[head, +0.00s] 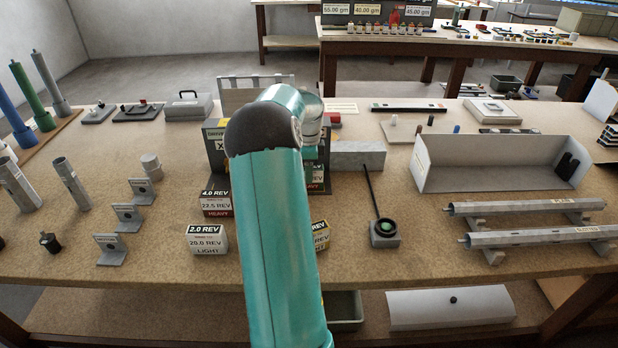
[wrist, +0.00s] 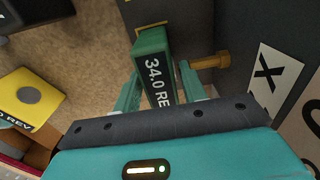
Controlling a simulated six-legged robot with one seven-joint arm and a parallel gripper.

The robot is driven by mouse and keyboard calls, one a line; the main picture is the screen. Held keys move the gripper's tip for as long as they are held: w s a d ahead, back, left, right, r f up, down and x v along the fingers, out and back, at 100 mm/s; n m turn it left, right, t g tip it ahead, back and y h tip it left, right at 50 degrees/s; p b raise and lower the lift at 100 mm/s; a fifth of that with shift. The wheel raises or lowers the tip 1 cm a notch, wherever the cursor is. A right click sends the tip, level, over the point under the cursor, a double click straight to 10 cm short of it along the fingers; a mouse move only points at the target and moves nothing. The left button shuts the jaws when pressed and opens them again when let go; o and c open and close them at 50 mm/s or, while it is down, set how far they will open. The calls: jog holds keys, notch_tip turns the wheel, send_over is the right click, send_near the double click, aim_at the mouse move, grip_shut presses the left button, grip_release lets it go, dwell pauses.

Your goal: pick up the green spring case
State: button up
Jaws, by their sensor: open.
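The green spring case (wrist: 152,48) shows in the wrist view, a narrow upright block with a black label reading "34.0 RE", the rest cut off by my gripper. My gripper (wrist: 159,70) is open, with one teal finger on each side of the case. I cannot tell whether either finger touches it. In the head view my teal arm covers the middle of the bench and hides the gripper and the case.
A dark panel with a white X sign (wrist: 272,76) and an orange-brown peg (wrist: 211,61) stand close on the right. A yellow-topped case (wrist: 30,98) is at left. In the head view, a white 2.0 REV box (head: 207,240) and a long-stemmed stand (head: 384,238) flank my arm.

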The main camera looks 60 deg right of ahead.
jog(key=shift+f, duration=0.9)
jog(key=c, duration=0.9)
grip_shut()
jog(key=shift+r, duration=0.15)
